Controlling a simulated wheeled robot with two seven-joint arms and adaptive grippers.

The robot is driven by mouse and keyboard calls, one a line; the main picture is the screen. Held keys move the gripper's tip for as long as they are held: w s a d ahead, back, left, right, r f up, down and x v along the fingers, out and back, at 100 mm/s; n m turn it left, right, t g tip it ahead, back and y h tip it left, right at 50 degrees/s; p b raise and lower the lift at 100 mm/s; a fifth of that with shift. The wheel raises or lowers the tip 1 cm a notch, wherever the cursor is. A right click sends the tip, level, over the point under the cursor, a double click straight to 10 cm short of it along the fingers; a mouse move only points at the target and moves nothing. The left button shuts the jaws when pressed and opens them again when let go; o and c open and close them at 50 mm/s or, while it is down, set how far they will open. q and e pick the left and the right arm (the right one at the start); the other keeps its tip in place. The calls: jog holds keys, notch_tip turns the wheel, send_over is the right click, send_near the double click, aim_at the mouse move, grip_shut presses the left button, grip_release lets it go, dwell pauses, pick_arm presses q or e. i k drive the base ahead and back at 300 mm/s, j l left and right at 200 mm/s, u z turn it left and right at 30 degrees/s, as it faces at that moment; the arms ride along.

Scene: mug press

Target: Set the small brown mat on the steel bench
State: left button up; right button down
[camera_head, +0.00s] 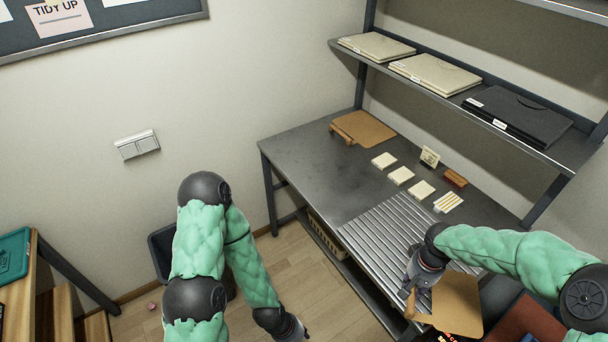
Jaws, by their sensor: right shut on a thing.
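A small brown mat (458,301) is at the lower right, beyond the front edge of the steel bench (310,155) in the picture. My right gripper (410,290) is shut on it at its left side, where a tan wooden piece (409,306) shows. The arm and gripper cover part of the mat. A second, similar brown mat (368,128) lies flat at the bench's far left corner, with a wooden block on its left edge. My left gripper (300,332) hangs low over the floor, small and dark; its jaws are unclear.
A ribbed metal rack (382,232) covers the bench's near part. Several cream tiles (401,175), a small card (429,157) and a reddish-brown block (455,177) lie behind it. The bench's left half is largely bare. A shelf (450,92) with folders overhangs the back.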

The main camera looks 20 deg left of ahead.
aim_at(338, 177)
jog(key=i+j+u, duration=0.25)
jog(key=i+u, duration=0.2)
jog(key=i, duration=0.25)
jog(key=i+u, duration=0.4)
jog(key=i, duration=0.5)
